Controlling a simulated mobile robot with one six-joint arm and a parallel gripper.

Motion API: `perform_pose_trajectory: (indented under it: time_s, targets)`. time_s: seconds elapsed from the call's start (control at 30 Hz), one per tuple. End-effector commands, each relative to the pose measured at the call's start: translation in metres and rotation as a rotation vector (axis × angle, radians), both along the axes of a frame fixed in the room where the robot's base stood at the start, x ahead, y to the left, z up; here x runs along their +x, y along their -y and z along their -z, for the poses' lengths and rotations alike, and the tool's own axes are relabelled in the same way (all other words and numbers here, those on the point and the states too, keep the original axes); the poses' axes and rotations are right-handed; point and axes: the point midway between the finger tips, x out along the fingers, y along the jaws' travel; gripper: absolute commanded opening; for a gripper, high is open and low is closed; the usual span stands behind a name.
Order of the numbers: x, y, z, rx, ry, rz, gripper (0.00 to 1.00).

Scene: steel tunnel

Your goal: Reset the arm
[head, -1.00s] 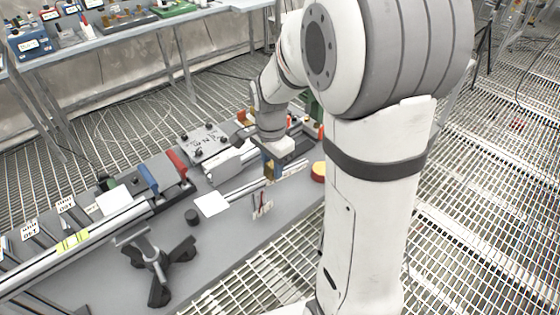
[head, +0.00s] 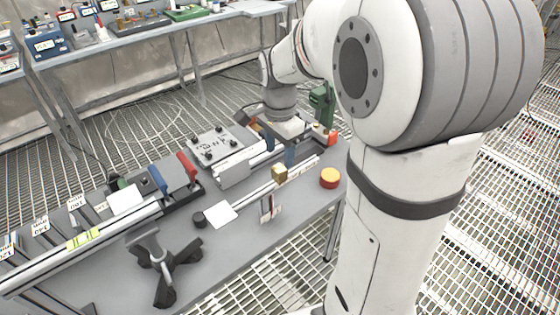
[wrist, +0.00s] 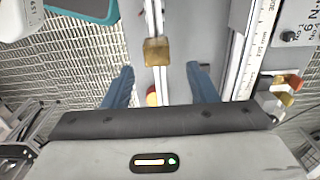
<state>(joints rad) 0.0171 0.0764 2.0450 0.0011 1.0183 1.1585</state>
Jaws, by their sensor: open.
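My arm reaches over the grey bench, and my gripper (head: 290,153) hangs above its far right part in the head view. In the wrist view my gripper (wrist: 161,86) has its two blue fingers spread wide, with nothing held between them. A brass block (wrist: 157,52) sits on a narrow rail (wrist: 152,20) ahead of the fingertips, apart from them. In the head view the brass block (head: 279,173) is on the rail just in front of my gripper. My arm partly hides the bench's far end.
A yellow-topped red button (head: 329,178) stands near the bench's right edge. Red and blue levers (head: 187,166), a plate with black knobs (head: 219,145), a white card (head: 220,214) and a black tripod foot (head: 163,262) occupy the bench. A second bench (head: 150,32) stands behind.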

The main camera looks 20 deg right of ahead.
Motion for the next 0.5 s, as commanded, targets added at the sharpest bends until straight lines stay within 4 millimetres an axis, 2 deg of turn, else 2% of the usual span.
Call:
perform_pose_trajectory:
  time_s: [0.13,0.5]
  targets:
    - [0.0002,-0.0003,-0.0105,0.0,0.0,0.0,0.53]
    - [0.0001,0.0004,-0.0116,0.0,-0.001,0.001,0.53]
